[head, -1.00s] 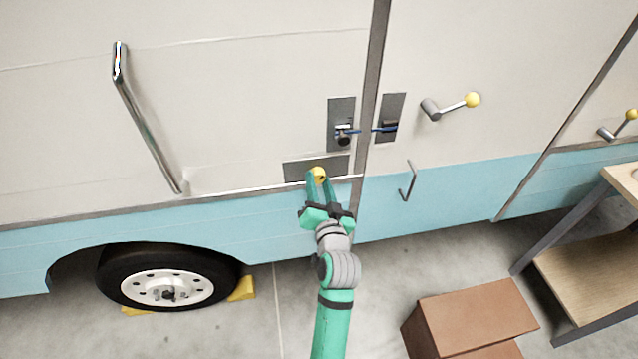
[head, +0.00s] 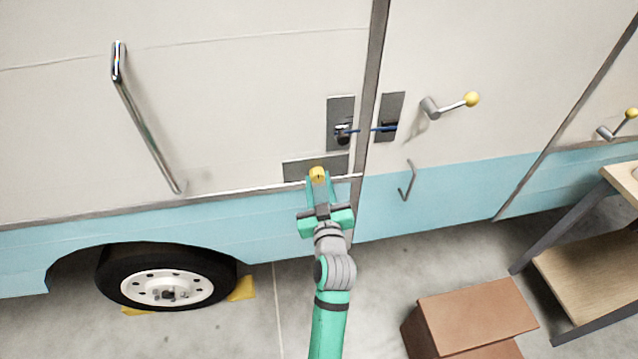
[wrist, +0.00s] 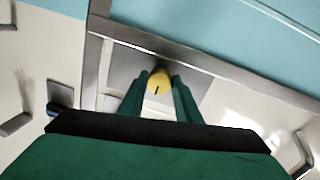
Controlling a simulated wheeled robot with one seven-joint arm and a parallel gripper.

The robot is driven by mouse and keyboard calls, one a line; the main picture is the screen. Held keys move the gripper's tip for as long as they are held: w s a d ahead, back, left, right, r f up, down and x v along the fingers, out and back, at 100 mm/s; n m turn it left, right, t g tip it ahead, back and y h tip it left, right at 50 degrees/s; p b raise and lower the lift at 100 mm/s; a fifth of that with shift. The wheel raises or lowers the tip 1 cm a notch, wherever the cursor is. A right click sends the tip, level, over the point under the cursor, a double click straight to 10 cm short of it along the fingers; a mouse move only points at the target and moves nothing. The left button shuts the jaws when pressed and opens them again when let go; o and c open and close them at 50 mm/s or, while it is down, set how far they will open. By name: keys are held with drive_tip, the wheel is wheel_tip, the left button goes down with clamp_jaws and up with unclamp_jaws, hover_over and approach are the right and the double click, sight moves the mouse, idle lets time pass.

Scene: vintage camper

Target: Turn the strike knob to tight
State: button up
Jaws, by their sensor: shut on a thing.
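The strike knob is a small yellow round knob (head: 317,173) on a grey plate (head: 295,170) low on the camper's side, just left of the door seam. In the wrist view the yellow knob (wrist: 158,82) shows a short dark mark on its face, and the grey plate (wrist: 125,68) lies behind it. My green gripper (head: 318,178) reaches up to the knob from below. Its two fingers are shut on the knob, one on each side, also in the wrist view (wrist: 159,84). Any lettering for tight is not legible.
A latch (head: 342,132) on a dark plate sits above the knob, with a blue bar across the seam. A hook handle (head: 408,182) and yellow-ended lever (head: 450,104) are to the right. A brown box (head: 475,315) and workbench (head: 600,250) stand lower right.

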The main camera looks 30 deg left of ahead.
idle(0.3)
drive_tip(key=o, duration=1.1)
drive_tip(key=shift+c, duration=0.2)
drive_tip(key=v, duration=1)
drive_tip(key=shift+s+d, duration=0.2)
drive_tip(key=shift+s, duration=0.15)
